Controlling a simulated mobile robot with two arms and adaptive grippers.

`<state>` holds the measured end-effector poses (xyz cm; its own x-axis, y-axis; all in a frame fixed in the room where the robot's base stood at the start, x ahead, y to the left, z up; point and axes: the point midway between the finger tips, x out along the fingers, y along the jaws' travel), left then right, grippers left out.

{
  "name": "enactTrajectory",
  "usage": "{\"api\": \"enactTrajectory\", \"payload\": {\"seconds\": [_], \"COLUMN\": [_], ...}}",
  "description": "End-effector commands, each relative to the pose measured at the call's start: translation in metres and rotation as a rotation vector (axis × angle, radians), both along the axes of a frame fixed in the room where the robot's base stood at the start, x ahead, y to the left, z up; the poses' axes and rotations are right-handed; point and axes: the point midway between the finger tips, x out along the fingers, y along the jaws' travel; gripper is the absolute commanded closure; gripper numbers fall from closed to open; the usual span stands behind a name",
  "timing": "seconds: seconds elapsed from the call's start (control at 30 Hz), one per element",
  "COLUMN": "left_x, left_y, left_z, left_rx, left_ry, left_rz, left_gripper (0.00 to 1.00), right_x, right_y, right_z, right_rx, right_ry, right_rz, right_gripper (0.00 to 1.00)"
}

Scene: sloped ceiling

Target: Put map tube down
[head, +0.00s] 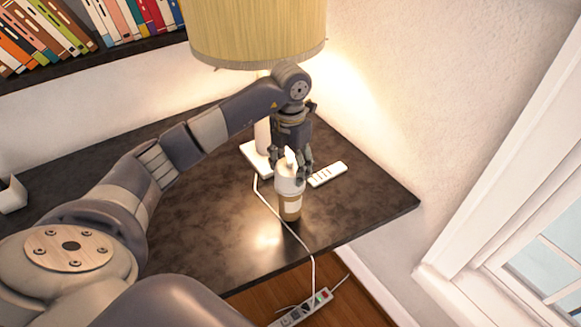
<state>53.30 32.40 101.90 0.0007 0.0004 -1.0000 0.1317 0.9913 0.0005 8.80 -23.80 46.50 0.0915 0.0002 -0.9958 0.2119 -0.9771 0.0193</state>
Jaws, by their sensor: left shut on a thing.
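The map tube (290,202) shows as a short cylinder with a white upper part, a brown lower part and a pale label band. It is about upright over the right part of the dark table (190,240), near the front edge. My left gripper (291,170) comes down from above and is shut on its white top. I cannot tell whether its base touches the table. The fingers hide part of the top. My right gripper is not in view.
A lamp with a yellow shade (257,35) stands behind the gripper. A white remote (327,174) lies right of the tube. A white cord (283,222) runs past the tube to a power strip (302,309) on the floor.

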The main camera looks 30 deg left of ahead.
Motion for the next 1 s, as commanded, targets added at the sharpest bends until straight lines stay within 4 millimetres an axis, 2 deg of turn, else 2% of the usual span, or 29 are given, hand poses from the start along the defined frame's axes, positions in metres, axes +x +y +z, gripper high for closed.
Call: {"api": "enactTrajectory", "payload": {"seconds": [0.03, 0.13, 0.53, 0.57, 0.6, 0.63, 1.0], "left_x": [-0.001, -0.001, 0.000, 0.000, 0.000, -0.001, -0.001], "left_y": [0.000, -0.001, 0.000, 0.000, 0.000, 0.000, 0.000], "left_z": [-0.004, -0.015, -0.023, -0.022, -0.022, -0.022, -0.020], "left_rx": [-0.001, -0.002, -0.001, -0.001, -0.001, -0.001, -0.001], "left_ry": [0.005, 0.002, -0.001, -0.001, 0.000, 0.000, 0.000], "left_rz": [0.001, 0.000, 0.000, 0.000, 0.000, 0.000, 0.000], "left_gripper": [0.75, 0.75, 0.75, 0.32, 0.23, 0.19, 0.19], "right_x": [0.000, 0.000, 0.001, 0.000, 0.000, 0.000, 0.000], "right_y": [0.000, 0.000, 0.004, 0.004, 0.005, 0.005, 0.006], "right_z": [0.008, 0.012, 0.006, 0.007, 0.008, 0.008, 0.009], "right_rx": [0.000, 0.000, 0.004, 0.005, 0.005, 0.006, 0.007], "right_ry": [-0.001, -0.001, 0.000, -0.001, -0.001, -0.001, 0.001], "right_rz": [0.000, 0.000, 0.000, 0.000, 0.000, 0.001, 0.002], "right_gripper": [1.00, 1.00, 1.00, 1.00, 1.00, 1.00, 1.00]}}
